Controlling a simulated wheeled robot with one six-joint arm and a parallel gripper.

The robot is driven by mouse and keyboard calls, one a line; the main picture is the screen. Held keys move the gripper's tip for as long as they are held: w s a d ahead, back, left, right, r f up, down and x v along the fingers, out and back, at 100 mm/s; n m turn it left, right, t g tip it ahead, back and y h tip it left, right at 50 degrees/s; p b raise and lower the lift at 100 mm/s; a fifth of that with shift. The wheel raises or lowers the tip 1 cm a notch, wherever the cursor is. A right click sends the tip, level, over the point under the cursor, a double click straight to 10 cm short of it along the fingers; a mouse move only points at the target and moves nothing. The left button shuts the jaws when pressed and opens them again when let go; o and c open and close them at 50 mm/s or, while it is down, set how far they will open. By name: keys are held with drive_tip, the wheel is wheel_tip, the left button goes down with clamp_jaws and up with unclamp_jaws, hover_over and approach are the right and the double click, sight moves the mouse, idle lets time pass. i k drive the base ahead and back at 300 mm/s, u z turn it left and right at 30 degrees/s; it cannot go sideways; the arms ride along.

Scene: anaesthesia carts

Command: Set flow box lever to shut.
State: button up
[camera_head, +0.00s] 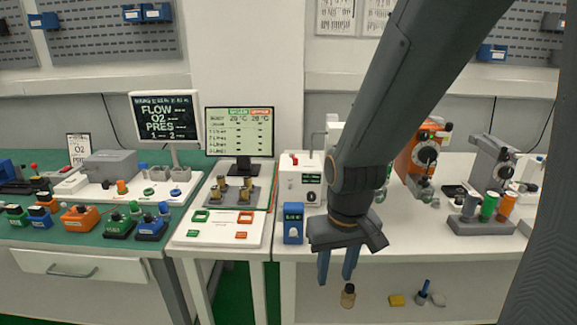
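I cannot tell for sure which unit is the flow box, and no lever is clear enough to read its position. A screen (164,117) at the left reads FLOW, O2 and PRES. A grey box (110,164) stands left of it on a white base with small coloured knobs. A white box (299,183) with red parts on top stands left of my arm. My gripper (337,279) points down at the front edge of the right-hand white table. Its two fingers are apart with nothing between them. My arm hides part of the table behind it.
A small blue box (292,223) stands close left of my gripper. An orange unit (421,152) and a grey unit (490,162) with dials stand at the right. Several coloured blocks lie on the green bench (75,237). A lower shelf (440,309) holds small items.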

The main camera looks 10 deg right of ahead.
sight(295, 160)
drive_tip(key=k, duration=0.15)
drive_tip(key=z, duration=0.9)
drive_tip(key=i, duration=0.5)
